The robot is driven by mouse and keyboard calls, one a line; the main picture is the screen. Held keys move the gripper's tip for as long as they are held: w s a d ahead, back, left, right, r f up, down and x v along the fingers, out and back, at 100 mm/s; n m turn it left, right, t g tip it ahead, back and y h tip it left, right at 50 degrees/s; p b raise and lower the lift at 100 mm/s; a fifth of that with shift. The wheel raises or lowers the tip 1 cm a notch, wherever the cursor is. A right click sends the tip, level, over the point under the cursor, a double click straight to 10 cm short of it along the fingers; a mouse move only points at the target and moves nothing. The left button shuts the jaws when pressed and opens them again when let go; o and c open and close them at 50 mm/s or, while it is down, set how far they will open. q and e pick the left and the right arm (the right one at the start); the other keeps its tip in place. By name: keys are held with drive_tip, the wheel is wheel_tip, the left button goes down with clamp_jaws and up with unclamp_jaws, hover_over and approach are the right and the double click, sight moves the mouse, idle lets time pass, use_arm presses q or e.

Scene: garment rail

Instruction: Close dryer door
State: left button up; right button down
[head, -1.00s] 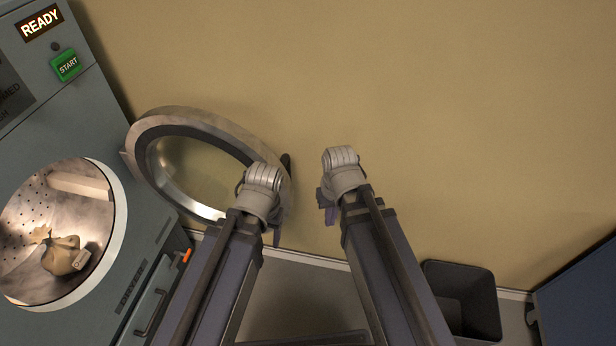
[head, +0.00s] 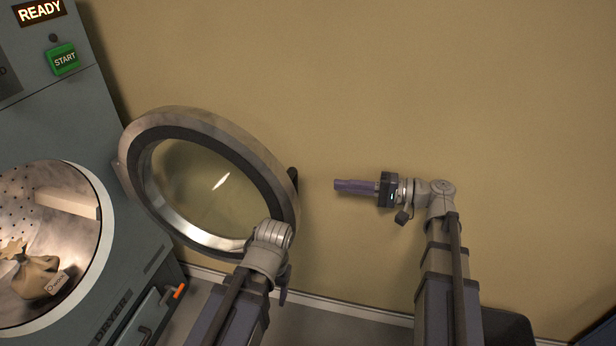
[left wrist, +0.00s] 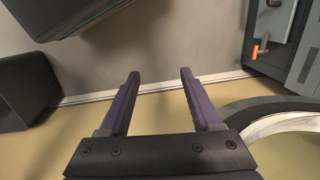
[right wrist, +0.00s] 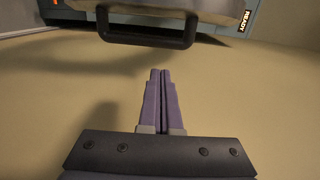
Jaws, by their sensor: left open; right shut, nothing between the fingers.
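The dryer (head: 110,240) stands at the left of the head view, with its round drum opening uncovered. Its round door (head: 165,125), a metal ring with a glass middle, is swung wide open to the right. A dark handle (head: 293,180) sits on the door's right edge and shows large in the right wrist view (right wrist: 147,40). My right gripper (head: 338,185) is shut and empty, pointing left at the handle with a gap between. My left gripper (left wrist: 160,75) is open and empty; its fingers are mostly hidden behind its wrist in the head view, by the door's lower right edge.
A green START button (head: 63,59) and a READY display (head: 40,12) are on the dryer's front. A dark bin (head: 510,328) stands at lower right. The wall side right of the door is clear.

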drive_tip(key=shift+y, duration=0.3)
drive_tip(key=x, duration=0.6)
drive_tip(key=r+x, duration=0.1)
drive_tip(key=x, duration=0.2)
drive_tip(key=shift+w+a+r, duration=0.1)
drive_tip(key=shift+w+a, duration=0.1)
drive_tip(key=shift+w, duration=0.15)
